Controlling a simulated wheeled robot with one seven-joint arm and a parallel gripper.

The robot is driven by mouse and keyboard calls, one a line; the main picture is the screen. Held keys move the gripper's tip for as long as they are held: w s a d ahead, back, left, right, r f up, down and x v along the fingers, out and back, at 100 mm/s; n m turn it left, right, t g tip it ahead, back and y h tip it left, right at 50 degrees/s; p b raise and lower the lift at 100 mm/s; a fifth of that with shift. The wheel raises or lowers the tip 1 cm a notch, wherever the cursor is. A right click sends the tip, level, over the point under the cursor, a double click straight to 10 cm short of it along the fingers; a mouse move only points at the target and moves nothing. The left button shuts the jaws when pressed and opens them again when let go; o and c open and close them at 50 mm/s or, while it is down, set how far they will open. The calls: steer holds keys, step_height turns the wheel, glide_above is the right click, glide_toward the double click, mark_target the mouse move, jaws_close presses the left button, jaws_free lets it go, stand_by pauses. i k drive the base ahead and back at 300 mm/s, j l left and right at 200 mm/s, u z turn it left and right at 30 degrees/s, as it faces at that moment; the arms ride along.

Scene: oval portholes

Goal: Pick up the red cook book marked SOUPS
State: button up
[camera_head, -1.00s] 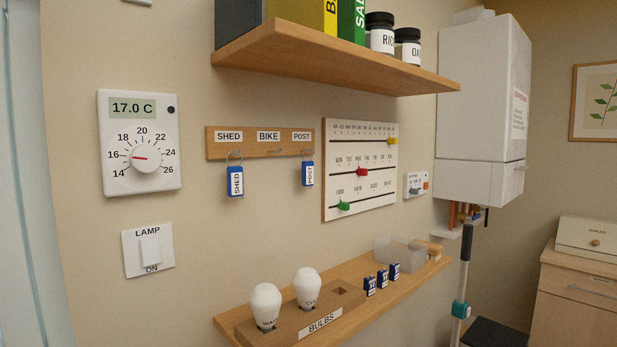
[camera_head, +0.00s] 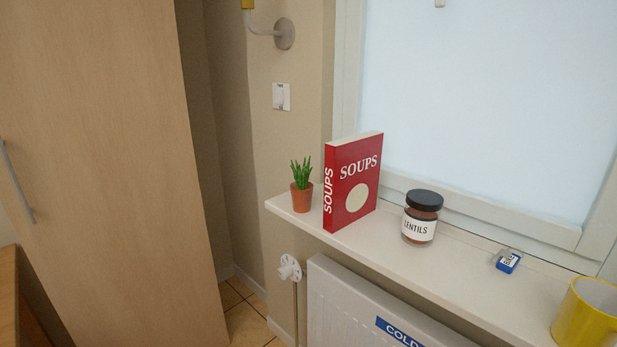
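The red cook book (camera_head: 338,190) marked SOUPS stands upright on the white windowsill (camera_head: 395,262), near its left end. Its spine and front cover both carry the word SOUPS, and a pale oval is on the cover. It stands between a potted plant and a jar, apart from the jar. My gripper is not in the view now.
A small potted plant (camera_head: 302,198) stands close to the book's left. A lentils jar (camera_head: 420,230), a blue-tagged padlock (camera_head: 508,262) and a yellow mug (camera_head: 588,318) stand to the right. A radiator (camera_head: 345,305) with a valve (camera_head: 289,268) is below. A tall wooden cabinet (camera_head: 95,170) is at left.

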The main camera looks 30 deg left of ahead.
mark_target(352, 163)
steer(key=u, duration=0.8)
steer(key=i+j+z, duration=0.15)
